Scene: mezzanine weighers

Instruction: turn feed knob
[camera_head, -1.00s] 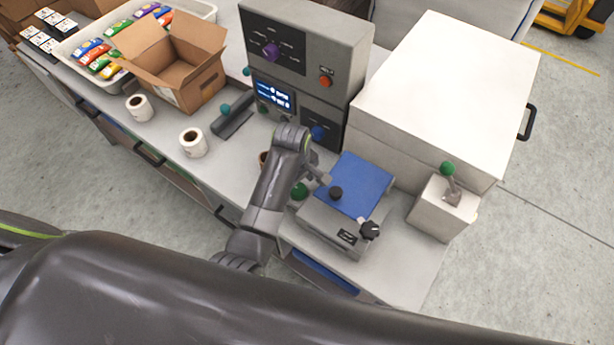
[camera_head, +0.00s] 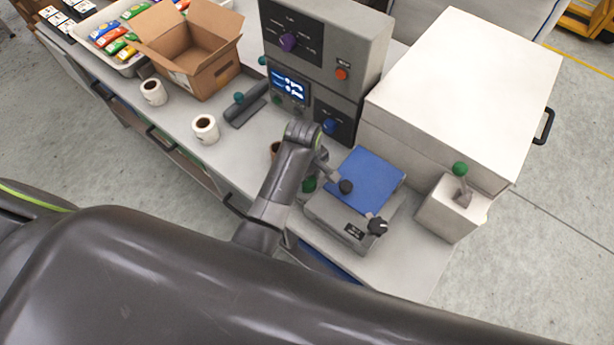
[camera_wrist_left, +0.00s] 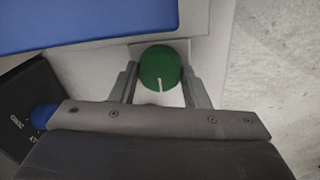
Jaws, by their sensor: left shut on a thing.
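A round green knob with a white pointer line (camera_wrist_left: 160,68) sits between the two fingers of my left gripper (camera_wrist_left: 160,82) in the left wrist view. The gripper is shut on it, and the white line points along the view's vertical. In the head view the green knob (camera_head: 309,185) shows beside the grey device with the blue top (camera_head: 365,180), partly behind my left arm. The fingertips are hard to make out there. My right gripper is not in view.
A grey control cabinet (camera_head: 330,38) with a purple knob (camera_head: 288,42), an orange button (camera_head: 341,74), a lit display and a blue knob (camera_head: 329,126) stands behind. A large white box (camera_head: 470,85) and a green-topped lever (camera_head: 460,169) are right. Paper rolls and a carton are left.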

